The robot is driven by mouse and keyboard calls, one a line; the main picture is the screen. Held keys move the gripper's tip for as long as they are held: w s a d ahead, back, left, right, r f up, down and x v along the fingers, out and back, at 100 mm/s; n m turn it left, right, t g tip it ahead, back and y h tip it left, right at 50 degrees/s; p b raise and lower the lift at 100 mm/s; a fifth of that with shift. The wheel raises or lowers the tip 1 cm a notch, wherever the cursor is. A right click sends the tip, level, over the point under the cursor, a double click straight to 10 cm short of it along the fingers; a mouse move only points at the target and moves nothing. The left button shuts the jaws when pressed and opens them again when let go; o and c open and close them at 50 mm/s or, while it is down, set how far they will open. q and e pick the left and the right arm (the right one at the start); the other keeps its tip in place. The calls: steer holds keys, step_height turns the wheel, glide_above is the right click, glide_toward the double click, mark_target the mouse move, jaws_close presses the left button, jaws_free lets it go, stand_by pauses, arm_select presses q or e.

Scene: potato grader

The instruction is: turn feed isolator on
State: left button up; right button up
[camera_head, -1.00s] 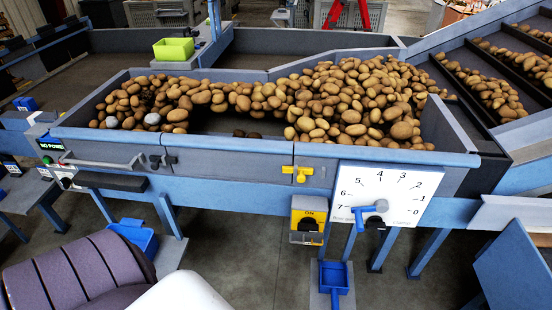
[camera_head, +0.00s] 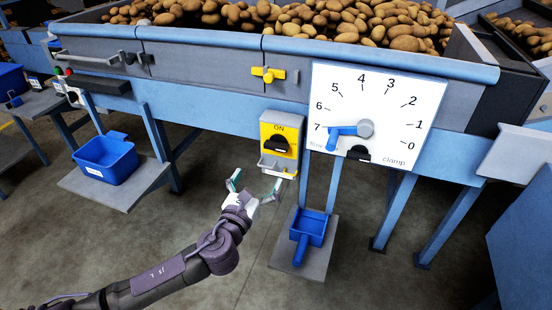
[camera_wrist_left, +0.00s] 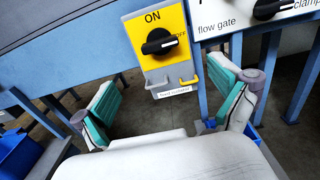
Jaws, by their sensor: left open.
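The feed isolator (camera_head: 280,140) is a yellow-faced box on the blue frame, marked ON at the top. Its black rotary knob (camera_head: 277,145) lies roughly level. In the left wrist view the knob (camera_wrist_left: 159,42) lies across the yellow plate, towards the OFF mark at right. A small label reading feed isolator shows below it, beside a yellow and a grey hasp. My left gripper (camera_head: 256,186) is open and empty, below and in front of the box, apart from it. Its teal-padded fingers (camera_wrist_left: 163,88) stand either side below the knob in the wrist view. My right gripper is not in view.
Right of the isolator is a white dial plate (camera_head: 392,112) with a blue lever (camera_head: 345,131) and a black clamp knob (camera_head: 358,153). A yellow handle (camera_head: 268,75) sits above. Blue bins (camera_head: 108,158) and a blue scoop (camera_head: 308,228) stand low on shelves. Blue legs stand behind.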

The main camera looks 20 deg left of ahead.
mark_target(274, 149)
arm_select(q)
steer(key=w+b, duration=0.1)
steer(key=w, duration=1.2)
steer(key=shift+d, duration=0.15)
steer(key=shift+w, duration=0.3)
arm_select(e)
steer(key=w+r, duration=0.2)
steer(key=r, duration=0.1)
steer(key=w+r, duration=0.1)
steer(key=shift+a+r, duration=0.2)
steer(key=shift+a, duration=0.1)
arm_select(q)
steer(key=shift+c, duration=0.2)
steer(key=c, duration=1.1)
